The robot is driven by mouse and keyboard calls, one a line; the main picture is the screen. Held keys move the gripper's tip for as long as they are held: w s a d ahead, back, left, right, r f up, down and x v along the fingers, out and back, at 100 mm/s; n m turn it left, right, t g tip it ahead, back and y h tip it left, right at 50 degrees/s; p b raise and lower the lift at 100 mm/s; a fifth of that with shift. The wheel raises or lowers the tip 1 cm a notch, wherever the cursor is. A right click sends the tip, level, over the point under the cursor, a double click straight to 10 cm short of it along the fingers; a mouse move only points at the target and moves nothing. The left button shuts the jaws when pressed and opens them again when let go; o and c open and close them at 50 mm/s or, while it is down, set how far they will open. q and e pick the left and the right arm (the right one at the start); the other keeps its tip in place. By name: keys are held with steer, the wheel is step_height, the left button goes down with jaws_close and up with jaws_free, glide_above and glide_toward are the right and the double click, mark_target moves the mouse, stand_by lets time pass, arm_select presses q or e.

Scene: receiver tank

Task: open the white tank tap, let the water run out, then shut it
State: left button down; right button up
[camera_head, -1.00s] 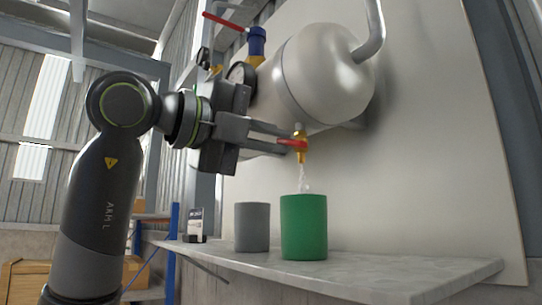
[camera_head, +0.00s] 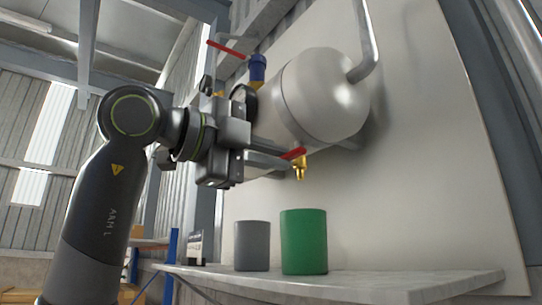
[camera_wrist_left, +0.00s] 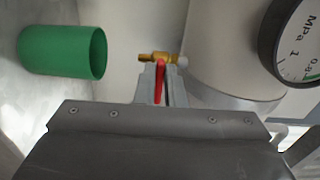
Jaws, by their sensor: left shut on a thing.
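The white tank (camera_head: 322,95) is fixed to the wall panel, above the shelf. Its brass tap (camera_head: 299,171) with a red handle (camera_head: 294,153) hangs from the underside. No water stream shows below the spout. My left gripper (camera_head: 284,163) is shut on the red handle. In the left wrist view the red handle (camera_wrist_left: 160,84) lies between the finger ends (camera_wrist_left: 157,90), with the brass tap (camera_wrist_left: 158,57) just beyond. A green cup (camera_head: 303,242) stands on the shelf below the tap; its inside is hidden. My right gripper is not in view.
A grey cup (camera_head: 252,246) stands left of the green cup on the shelf (camera_head: 400,284). A blue valve (camera_head: 257,68) with a red lever (camera_head: 226,50) sits above the tank's left part. A pressure gauge (camera_wrist_left: 297,40) is close by in the wrist view. The shelf's right side is clear.

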arm_select(q)
steer(key=c, duration=1.5)
jaws_free()
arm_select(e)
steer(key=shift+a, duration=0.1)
